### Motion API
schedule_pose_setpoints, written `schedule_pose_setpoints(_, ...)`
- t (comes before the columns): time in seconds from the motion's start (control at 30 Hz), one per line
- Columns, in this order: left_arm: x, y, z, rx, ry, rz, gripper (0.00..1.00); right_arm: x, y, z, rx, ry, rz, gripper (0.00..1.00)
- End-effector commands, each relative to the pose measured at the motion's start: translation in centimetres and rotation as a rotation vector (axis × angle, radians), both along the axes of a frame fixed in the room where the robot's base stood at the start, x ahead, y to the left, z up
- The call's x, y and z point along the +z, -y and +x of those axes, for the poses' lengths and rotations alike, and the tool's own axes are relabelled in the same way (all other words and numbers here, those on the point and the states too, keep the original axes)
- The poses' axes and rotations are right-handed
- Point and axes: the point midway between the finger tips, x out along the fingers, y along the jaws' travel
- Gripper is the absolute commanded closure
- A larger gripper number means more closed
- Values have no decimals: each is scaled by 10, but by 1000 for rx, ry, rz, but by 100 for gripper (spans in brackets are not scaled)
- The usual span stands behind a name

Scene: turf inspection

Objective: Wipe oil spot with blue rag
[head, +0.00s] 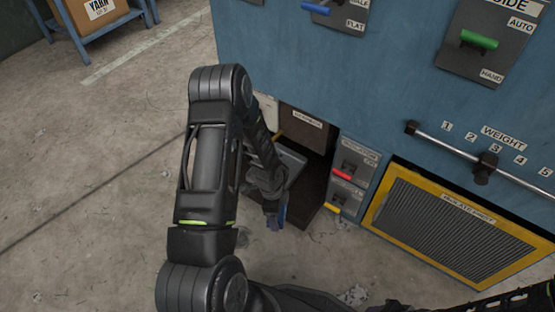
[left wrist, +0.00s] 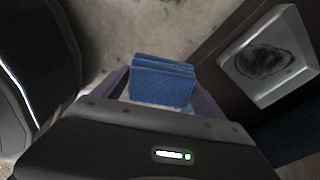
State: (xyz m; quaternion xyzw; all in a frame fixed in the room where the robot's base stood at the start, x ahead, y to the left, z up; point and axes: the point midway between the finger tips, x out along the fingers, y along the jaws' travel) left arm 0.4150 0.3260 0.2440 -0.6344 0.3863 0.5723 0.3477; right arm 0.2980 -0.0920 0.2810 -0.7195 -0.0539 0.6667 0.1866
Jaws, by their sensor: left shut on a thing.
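My left gripper (head: 274,208) is shut on the folded blue rag (head: 281,217), low in front of the blue machine. In the left wrist view, the rag (left wrist: 163,84) sticks out between the fingers of my left gripper (left wrist: 162,98). The dark oil spot (left wrist: 262,52) lies on a pale grey rimmed panel (left wrist: 298,31) to the right of the rag, and the rag is apart from it. In the head view, part of a grey panel (head: 291,158) shows behind my left arm, but the spot is hidden. My right gripper is out of view.
The blue machine (head: 300,72) has an open dark compartment (head: 313,137) beside small boxes with a red handle (head: 341,174) and a yellow handle (head: 332,208). A yellow-framed grille (head: 450,222) is at right. Concrete floor (head: 90,150) is clear at left.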

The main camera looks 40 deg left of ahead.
Motion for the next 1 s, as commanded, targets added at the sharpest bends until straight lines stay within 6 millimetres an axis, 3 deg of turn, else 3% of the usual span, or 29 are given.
schedule_pose_setpoints(0.27, 47, -1, 19, 358, 5, 8, 51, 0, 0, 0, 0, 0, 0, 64)
schedule_pose_setpoints(0.37, 80, 1, 36, 542, 10, 8, 51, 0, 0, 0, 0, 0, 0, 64)
schedule_pose_setpoints(0.6, 213, 31, 99, 981, 35, 7, 51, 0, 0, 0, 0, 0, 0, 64)
schedule_pose_setpoints(0.8, 321, 76, 127, 1116, 37, -3, 51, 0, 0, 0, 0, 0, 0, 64)
schedule_pose_setpoints(0.9, 361, 99, 132, 1120, 30, -8, 51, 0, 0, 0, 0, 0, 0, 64)
schedule_pose_setpoints(1.0, 388, 115, 134, 1109, 24, -9, 51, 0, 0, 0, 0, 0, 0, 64)
